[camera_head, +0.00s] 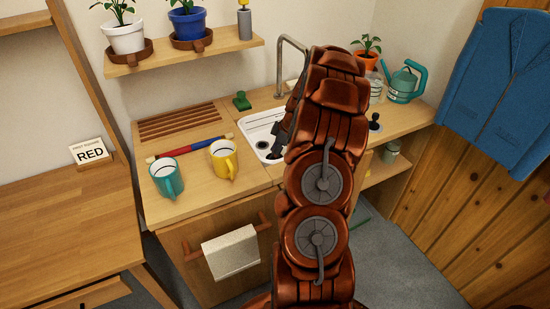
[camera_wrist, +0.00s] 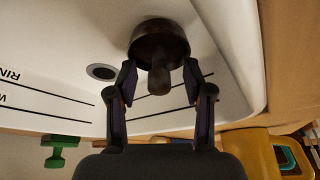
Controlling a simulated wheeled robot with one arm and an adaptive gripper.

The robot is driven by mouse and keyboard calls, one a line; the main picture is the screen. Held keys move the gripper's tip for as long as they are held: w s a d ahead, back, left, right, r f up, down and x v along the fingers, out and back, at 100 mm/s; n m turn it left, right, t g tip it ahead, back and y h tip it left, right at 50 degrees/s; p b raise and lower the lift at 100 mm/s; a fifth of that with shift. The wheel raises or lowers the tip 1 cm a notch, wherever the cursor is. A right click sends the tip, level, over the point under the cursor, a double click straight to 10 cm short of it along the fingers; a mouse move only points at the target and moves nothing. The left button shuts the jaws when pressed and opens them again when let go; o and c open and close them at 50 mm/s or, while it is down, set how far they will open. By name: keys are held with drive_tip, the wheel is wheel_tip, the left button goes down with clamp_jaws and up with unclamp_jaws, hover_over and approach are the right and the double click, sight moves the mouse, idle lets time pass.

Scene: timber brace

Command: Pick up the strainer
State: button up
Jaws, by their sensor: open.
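A dark, round strainer (camera_wrist: 160,40) with a rounded knob sits in the white sink (camera_wrist: 225,40), at the top middle of the wrist view. My gripper (camera_wrist: 160,82) is open, with one finger on each side of the knob and a visible gap on both sides. In the head view the sink (camera_head: 252,127) is in the counter. My dark gripper shows only partly there, over the sink beside my arm, and the strainer is not clearly visible behind it.
The sink's drain hole (camera_wrist: 102,72) is left of the strainer. A yellow mug (camera_head: 223,160) and a teal mug (camera_head: 166,178) stand on the counter left of the sink. A green object (camera_head: 241,101) and the faucet (camera_head: 283,65) are behind it.

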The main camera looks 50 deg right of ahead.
drive_tip(key=shift+c, duration=0.3)
clamp_jaws()
drive_tip(key=shift+r, duration=0.1)
idle(0.4)
wheel_tip(320, 180, up, 10)
drive_tip(key=shift+f+b, duration=0.1)
drive_tip(key=shift+b, duration=0.75)
